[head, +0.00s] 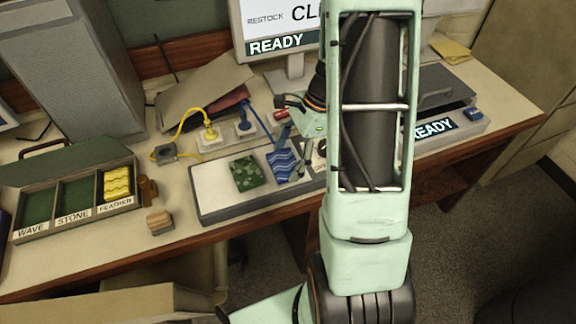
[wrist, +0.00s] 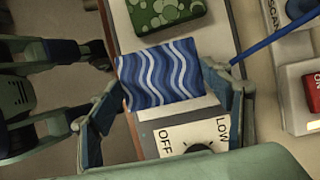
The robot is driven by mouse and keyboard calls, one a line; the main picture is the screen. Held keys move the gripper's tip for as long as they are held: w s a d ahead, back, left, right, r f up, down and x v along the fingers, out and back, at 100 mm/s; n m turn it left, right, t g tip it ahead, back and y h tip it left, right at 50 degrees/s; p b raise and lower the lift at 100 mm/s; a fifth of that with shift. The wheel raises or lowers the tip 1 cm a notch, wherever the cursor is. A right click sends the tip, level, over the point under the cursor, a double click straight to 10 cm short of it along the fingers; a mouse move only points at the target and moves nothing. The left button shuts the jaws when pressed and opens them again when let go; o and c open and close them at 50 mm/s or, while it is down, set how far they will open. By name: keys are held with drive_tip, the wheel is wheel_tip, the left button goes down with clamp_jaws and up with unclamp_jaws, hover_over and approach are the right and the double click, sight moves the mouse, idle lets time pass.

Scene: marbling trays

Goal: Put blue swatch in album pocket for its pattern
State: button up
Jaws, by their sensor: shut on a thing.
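The blue swatch (head: 283,163) has pale wavy lines and shows at the right part of a pale panel. In the wrist view the blue swatch (wrist: 172,75) lies between the two fingers of my gripper (wrist: 178,92), which is shut on its side edges. I cannot tell whether it touches the panel or hangs just above it. The album (head: 80,208) stands at the left with pockets labelled WAVE (head: 32,230), STONE (head: 73,217) and FEATHER (head: 116,203). A yellow swatch (head: 117,181) is in the FEATHER pocket; the WAVE and STONE pockets show bare green.
A green patterned swatch (head: 246,173) lies on the panel (head: 215,192), left of the blue one. A wooden block (head: 159,221) and small brown object (head: 148,190) stand between album and panel. Yellow and blue cabled plugs (head: 210,133) are behind. A dial marked OFF and LOW (wrist: 200,148) is near my gripper.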

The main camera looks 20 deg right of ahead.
drive_tip(key=shift+f+b, duration=0.35)
drive_tip(key=shift+f, duration=0.55)
drive_tip(key=shift+f, duration=0.15)
drive_tip(key=o, duration=1.1)
drive_tip(key=shift+o, duration=0.2)
